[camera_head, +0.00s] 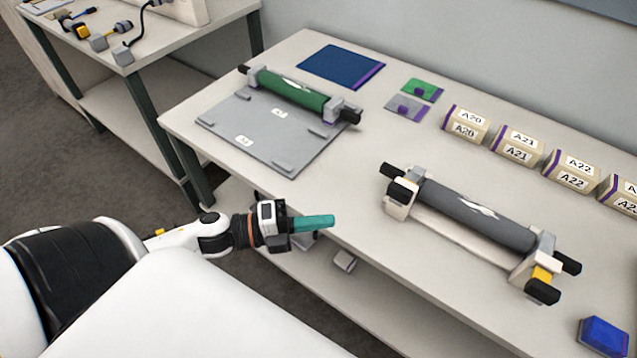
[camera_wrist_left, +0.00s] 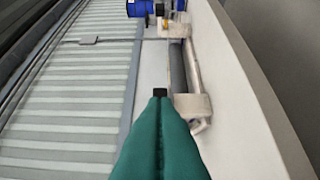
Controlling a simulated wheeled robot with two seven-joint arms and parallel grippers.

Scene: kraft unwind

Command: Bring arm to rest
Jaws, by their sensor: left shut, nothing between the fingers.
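My left arm comes in from the left in the head view. Its gripper (camera_head: 318,223) has teal fingers, shut together and empty, in front of the table's near edge. In the left wrist view the teal fingers (camera_wrist_left: 160,98) meet along a seam with nothing between them. A grey roll (camera_head: 480,218) lies in a light stand on the table to the right of the gripper. A green roll (camera_head: 290,90) lies across a grey board (camera_head: 262,135) farther back. My right gripper does not show.
The table (camera_head: 345,150) also bears a blue mat (camera_head: 340,66), small green (camera_head: 422,88) and grey cards, labelled blocks (camera_head: 465,123) and a blue box (camera_head: 604,337). A second table (camera_head: 185,40) with tools stands at the back left. A lower shelf (camera_head: 375,310) runs below the near edge.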

